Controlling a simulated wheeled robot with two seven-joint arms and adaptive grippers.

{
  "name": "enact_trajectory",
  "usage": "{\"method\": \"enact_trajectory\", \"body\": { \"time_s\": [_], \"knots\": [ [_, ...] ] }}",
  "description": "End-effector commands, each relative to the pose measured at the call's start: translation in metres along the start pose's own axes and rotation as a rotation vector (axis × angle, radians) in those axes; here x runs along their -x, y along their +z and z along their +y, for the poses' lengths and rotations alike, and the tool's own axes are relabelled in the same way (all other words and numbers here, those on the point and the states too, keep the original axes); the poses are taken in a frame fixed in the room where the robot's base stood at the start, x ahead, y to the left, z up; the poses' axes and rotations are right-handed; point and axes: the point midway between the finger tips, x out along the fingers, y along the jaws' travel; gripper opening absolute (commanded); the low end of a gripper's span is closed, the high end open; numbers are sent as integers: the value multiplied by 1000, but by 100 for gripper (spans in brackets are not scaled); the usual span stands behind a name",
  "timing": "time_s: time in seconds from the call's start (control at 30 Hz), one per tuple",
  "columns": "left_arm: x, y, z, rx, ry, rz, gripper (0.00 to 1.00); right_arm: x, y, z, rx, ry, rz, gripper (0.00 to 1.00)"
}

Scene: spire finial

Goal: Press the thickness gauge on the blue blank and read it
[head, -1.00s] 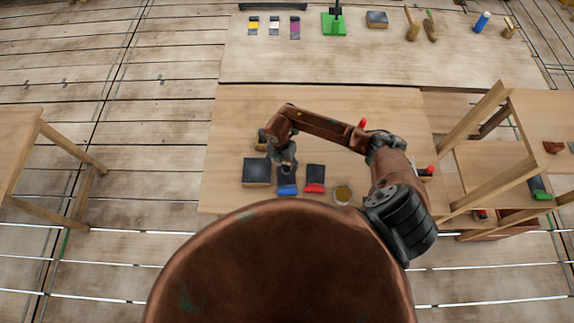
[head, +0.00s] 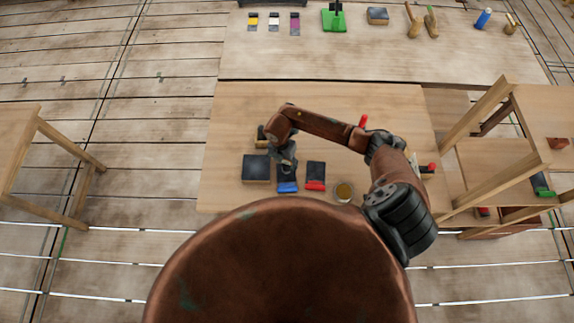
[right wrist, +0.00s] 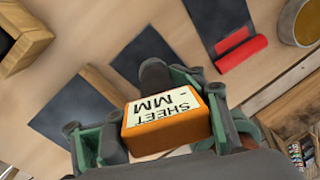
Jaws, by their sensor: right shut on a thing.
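My right gripper (head: 286,158) is over the far end of the blue blank (head: 287,184), a dark sheet with a blue near end. In the right wrist view, the gripper's green fingers (right wrist: 165,115) are shut on the orange thickness gauge (right wrist: 165,138), whose white label reads "SHEET MM". The blank's dark sheet (right wrist: 145,52) shows just beyond the gauge; its blue end is hidden there. I cannot tell whether the gauge touches the blank. No reading is visible. My left gripper is not in view.
A red-ended blank (head: 315,176) lies right of the blue one, then a round bowl (head: 343,191). A dark-topped block (head: 256,168) sits to the left. A wooden shelf (head: 500,160) stands at the right. A far table (head: 400,60) holds several tools and swatches.

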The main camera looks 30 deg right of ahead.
Motion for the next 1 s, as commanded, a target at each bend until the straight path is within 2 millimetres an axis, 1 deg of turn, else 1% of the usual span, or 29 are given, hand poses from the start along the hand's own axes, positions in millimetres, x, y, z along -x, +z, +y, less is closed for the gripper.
{"method": "enact_trajectory", "body": {
  "time_s": [0.77, 1.0],
  "knots": [
    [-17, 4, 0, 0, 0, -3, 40, -23, 0, 3, 0, 0, 0, 9],
    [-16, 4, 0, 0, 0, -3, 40, -22, 0, 3, 0, 0, 0, 9]
  ]
}}
